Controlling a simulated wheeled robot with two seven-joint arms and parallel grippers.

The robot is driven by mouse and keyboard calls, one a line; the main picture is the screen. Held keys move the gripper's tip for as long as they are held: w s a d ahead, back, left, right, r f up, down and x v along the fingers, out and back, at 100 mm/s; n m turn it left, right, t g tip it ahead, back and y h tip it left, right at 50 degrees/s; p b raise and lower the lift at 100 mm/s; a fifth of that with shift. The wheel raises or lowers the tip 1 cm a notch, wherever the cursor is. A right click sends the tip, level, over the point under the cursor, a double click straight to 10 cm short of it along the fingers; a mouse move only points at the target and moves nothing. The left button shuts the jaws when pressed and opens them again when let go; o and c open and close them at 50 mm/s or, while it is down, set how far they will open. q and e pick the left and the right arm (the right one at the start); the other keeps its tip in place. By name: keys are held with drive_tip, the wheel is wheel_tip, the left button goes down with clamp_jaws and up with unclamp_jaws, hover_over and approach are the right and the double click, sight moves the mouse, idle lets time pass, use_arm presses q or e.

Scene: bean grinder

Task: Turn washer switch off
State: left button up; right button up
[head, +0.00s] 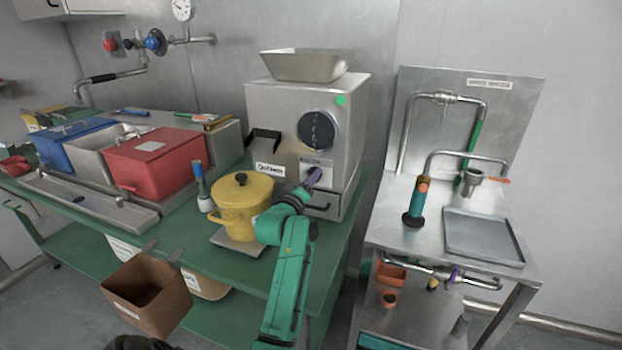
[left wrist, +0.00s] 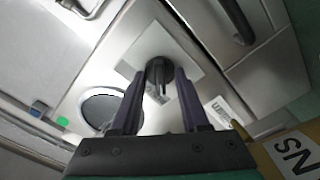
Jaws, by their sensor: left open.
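The steel machine (head: 270,125) with a hopper on top stands on the green table. Its front has a round dark dial and, below it, a pale square plate (head: 322,163). In the left wrist view, a dark knob-like switch (left wrist: 157,68) sits on that plate (left wrist: 187,55). My left gripper (head: 313,178) is at the plate in the head view and hides the knob there. Its purple fingers are open, one on either side of the knob; I cannot tell whether they touch it. My right gripper is not in view.
A yellow pot (head: 240,212) stands close to the left of my left arm. A red box (head: 155,165) and a sink are farther left. A cardboard box (head: 145,295) hangs at the table's front edge. A steel washing stand (head: 400,220) is at right.

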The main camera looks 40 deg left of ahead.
use_arm(q)
drive_tip(key=shift+w, duration=0.1)
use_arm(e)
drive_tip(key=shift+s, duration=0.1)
use_arm(q)
clamp_jaws()
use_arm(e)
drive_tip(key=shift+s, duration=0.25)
use_arm(q)
drive_tip(key=shift+m, duration=0.3)
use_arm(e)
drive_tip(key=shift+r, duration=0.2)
use_arm(q)
drive_tip(key=m+p, duration=0.4)
drive_tip(key=m, duration=0.5)
drive_tip(key=shift+f, duration=0.1)
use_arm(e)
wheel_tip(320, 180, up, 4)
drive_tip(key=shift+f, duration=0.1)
use_arm(q)
drive_tip(key=shift+m, duration=0.3)
unclamp_jaws()
